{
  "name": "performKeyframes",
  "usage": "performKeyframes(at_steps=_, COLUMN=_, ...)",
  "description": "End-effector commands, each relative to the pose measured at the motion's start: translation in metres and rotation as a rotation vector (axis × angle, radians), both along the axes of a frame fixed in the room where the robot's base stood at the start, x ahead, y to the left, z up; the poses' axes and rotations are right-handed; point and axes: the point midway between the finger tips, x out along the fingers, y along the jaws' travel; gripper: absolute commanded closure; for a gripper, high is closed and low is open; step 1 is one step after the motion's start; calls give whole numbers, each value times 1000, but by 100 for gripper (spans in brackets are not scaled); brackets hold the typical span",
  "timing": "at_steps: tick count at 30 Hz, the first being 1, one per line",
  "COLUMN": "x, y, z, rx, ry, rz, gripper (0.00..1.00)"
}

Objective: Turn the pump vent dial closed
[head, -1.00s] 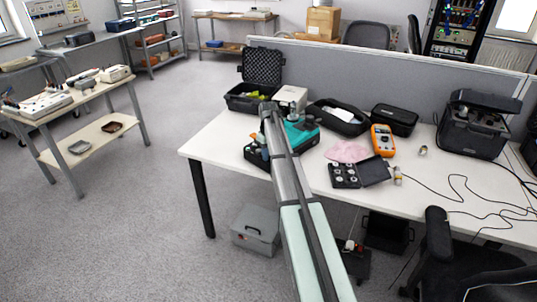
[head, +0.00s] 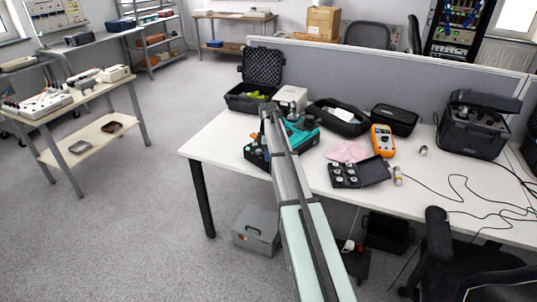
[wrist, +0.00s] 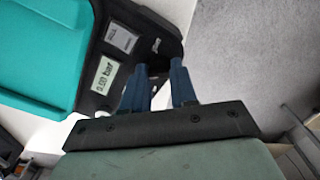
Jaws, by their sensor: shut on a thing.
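The pump (head: 302,132) is a teal and black unit on the white table, partly hidden behind my arm in the head view. In the wrist view its teal cover (wrist: 40,50) fills the upper left, and its black panel carries a grey display (wrist: 104,86) that seems to read 0.00 bar. My gripper (wrist: 158,75) has blue fingers that reach onto the black panel beside the display. They are shut on a small dark part, which I take to be the vent dial. The fingers hide most of it, so its angle cannot be told.
An open black case (head: 248,97) and a white box (head: 291,97) stand behind the pump. To the right are a pink cloth (head: 347,151), an orange meter (head: 383,140) and a black tray of round parts (head: 345,174). The table's front left corner is clear.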

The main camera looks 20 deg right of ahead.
Motion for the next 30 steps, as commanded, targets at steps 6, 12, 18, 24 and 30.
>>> performKeyframes(at_steps=6, x=1, y=0, z=0, rx=0, ry=-1, rz=52, gripper=100)
performKeyframes(at_steps=12, x=1, y=0, z=0, rx=0, ry=-1, rz=66, gripper=100)
performKeyframes(at_steps=18, x=1, y=0, z=0, rx=0, ry=-1, rz=65, gripper=100)
performKeyframes(at_steps=24, x=1, y=0, z=0, rx=0, ry=-1, rz=65, gripper=62)
performKeyframes(at_steps=30, x=0, y=0, z=0, rx=0, ry=0, rz=64, gripper=47)
